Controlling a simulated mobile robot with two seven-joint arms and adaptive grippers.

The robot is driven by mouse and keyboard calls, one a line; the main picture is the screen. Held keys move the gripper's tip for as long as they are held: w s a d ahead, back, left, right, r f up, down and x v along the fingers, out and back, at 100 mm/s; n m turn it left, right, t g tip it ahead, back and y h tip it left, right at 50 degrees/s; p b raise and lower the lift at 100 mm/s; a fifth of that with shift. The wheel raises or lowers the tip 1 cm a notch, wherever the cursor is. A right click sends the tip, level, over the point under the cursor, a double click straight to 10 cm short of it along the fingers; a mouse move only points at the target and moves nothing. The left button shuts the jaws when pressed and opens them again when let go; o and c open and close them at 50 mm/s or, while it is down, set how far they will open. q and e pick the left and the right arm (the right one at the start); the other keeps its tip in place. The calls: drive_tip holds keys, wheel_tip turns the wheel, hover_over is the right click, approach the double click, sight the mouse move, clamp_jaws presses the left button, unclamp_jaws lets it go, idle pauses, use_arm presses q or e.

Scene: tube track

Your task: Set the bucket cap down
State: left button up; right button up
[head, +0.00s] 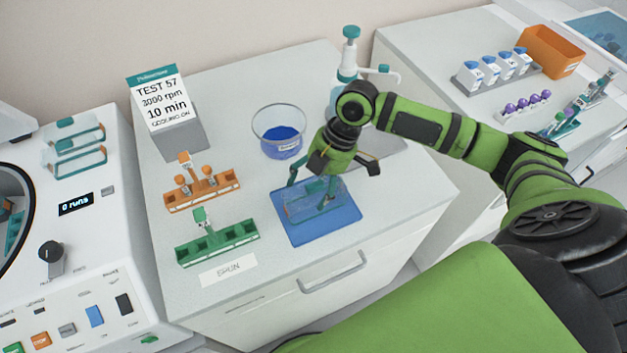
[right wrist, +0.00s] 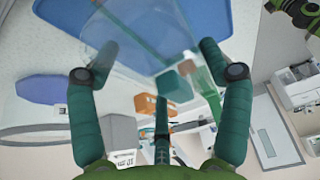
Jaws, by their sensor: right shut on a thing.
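The clear bucket cap (head: 306,208) with its teal parts is at my right gripper (head: 316,190), over the blue mat (head: 325,232) on the white bench. The gripper is shut on it. I cannot tell whether the cap touches the mat. In the right wrist view the fingers of the right gripper (right wrist: 158,55) stand on both sides of the see-through cap (right wrist: 140,40). Two similar clear caps (head: 80,160) with teal parts lie on the machine at left. My left gripper is not in view.
An orange tube rack (head: 203,197) and a green rack (head: 218,246) stand left of the mat. A glass bowl with blue contents (head: 280,138) and a teal-topped bottle (head: 348,68) stand behind. A sign box (head: 180,135) is at the back left. A label card (head: 228,270) lies in front.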

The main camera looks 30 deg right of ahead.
drive_tip(key=o, duration=1.1)
drive_tip(key=v, duration=1.2)
drive_tip(key=shift+s+f, duration=0.15)
idle(0.3)
